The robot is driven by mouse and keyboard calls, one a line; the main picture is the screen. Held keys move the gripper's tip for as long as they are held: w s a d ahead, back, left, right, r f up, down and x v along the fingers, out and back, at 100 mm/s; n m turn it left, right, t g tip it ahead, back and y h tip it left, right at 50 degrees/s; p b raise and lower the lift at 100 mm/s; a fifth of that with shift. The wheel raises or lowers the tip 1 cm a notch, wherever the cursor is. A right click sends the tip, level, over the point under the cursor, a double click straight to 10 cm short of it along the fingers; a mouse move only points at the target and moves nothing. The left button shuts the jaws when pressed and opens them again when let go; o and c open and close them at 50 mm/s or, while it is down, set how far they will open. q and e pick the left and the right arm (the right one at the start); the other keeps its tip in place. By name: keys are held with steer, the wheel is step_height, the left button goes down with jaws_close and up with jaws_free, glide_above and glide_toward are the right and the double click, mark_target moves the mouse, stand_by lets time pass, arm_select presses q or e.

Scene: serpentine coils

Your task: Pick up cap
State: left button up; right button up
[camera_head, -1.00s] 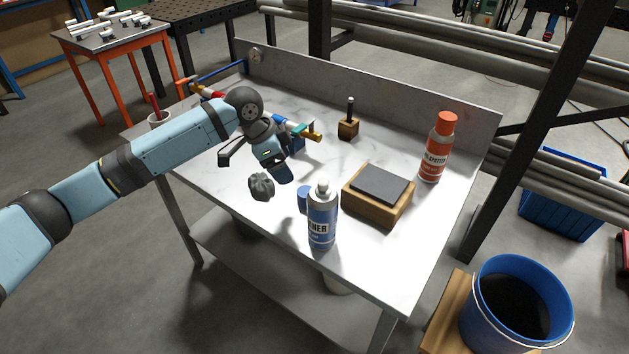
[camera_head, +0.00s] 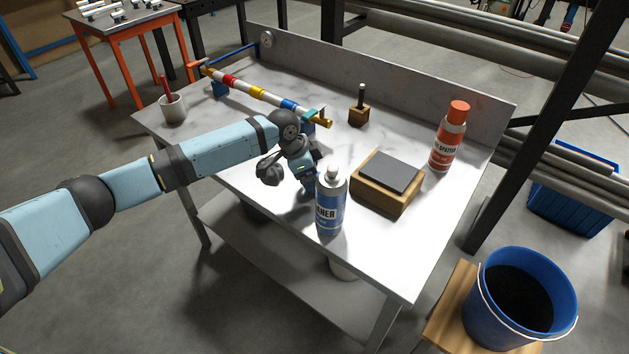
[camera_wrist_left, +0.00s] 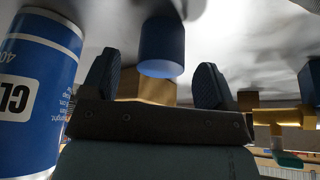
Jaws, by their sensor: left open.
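The blue cap (camera_wrist_left: 161,47) shows in the left wrist view as a short cylinder, ahead of and between my fingers. In the head view I cannot make it out behind my gripper and the can. My left gripper (camera_head: 306,183) is open and low over the bench, just left of the blue-and-white spray can (camera_head: 331,206). Its two dark fingers (camera_wrist_left: 157,66) stand apart on either side of the cap in the wrist view, with no clear contact. The can stands upright with its white nozzle bare, and its label (camera_wrist_left: 20,97) is close on the left there.
A wooden block with a dark plate (camera_head: 388,185) sits right of the can. An orange-capped can (camera_head: 449,137) stands behind it. A dark crumpled rag (camera_head: 269,168) lies beside my wrist. A striped pipe (camera_head: 262,93) and a small wooden holder (camera_head: 359,115) are farther back.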

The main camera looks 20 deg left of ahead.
arm_select(q)
steer(key=shift+x, duration=1.05)
steer(key=c, duration=1)
